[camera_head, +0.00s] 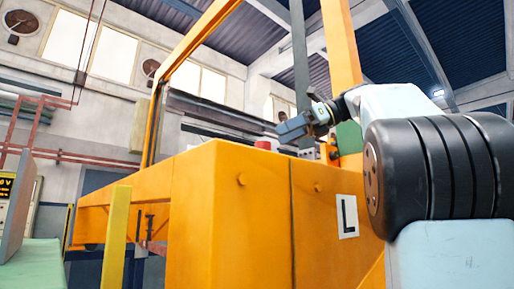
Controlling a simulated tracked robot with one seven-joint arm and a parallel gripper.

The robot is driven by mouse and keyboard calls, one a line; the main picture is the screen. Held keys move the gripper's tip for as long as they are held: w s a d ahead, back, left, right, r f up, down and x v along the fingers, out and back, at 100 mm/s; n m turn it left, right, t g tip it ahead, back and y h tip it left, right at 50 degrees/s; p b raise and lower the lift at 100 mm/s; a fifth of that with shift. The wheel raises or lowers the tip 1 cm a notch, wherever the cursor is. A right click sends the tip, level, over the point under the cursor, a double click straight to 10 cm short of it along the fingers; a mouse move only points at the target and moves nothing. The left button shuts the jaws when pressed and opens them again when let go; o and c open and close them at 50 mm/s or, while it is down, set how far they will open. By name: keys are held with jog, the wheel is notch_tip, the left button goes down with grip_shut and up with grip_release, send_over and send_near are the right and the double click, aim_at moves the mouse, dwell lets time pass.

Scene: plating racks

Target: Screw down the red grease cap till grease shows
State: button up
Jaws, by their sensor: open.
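A small red cap (263,145), which looks like the grease cap, shows just above the top edge of the orange housing (230,215). Its lower part is hidden behind that edge, so its seat and any grease cannot be seen. My gripper (281,129) is open, with its grey fingers pointing left above the housing. It appears a little above and to the right of the cap in the picture. I cannot tell the gap in depth between them. I see nothing held in it.
An orange upright (341,45) and a grey post (299,60) rise behind my gripper. A white plate marked L (347,216) is on the housing's front. A yellow post (117,235) stands at the left. A green surface (30,262) is at the lower left.

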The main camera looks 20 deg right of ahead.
aim_at(257, 146)
jog(key=x, duration=0.9)
jog(key=shift+r, duration=0.1)
jog(key=shift+c, duration=0.3)
jog(key=c, duration=0.9)
